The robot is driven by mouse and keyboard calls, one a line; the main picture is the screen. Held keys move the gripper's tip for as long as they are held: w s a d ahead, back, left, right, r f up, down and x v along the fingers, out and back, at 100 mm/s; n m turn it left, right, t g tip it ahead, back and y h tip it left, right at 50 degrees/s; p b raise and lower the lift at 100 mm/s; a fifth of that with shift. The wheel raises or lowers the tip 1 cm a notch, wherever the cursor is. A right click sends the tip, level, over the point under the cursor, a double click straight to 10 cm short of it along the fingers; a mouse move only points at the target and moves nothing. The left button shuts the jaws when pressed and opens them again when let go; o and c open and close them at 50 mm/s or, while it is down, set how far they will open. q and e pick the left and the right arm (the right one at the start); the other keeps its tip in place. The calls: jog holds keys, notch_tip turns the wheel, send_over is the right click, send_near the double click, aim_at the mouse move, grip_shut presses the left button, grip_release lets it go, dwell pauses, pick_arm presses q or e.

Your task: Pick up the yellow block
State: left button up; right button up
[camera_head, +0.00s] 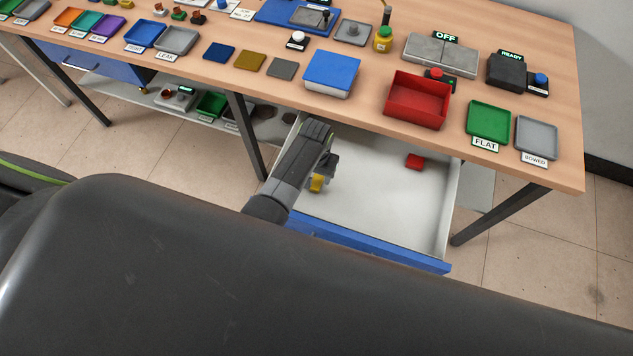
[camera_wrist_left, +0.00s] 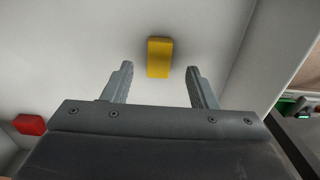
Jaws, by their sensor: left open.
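The yellow block (camera_wrist_left: 159,58) lies on the white floor of the open drawer. In the left wrist view it is just past the fingertips, roughly centred between them and apart from both. In the head view the yellow block (camera_head: 316,184) is partly hidden by my left gripper (camera_head: 324,170), which reaches down into the drawer. The left gripper's fingers (camera_wrist_left: 159,82) are spread open with nothing between them. The right gripper does not show in either view.
The drawer (camera_head: 372,196) is pulled out below the tabletop. A red block (camera_head: 414,161) lies in it, away from the yellow one. On the table above stand a blue-lidded box (camera_head: 332,70), a red bin (camera_head: 417,98) and a green tray (camera_head: 489,120). The drawer's middle is bare.

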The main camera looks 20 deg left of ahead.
aim_at(316, 182)
pick_arm(q)
jog(key=shift+w+f, duration=0.1)
jog(key=shift+f, duration=2.1)
jog(key=c, duration=1.1)
jog(key=shift+d+r, duration=0.1)
jog(key=shift+r+p, duration=0.35)
jog(key=shift+r, duration=4.6)
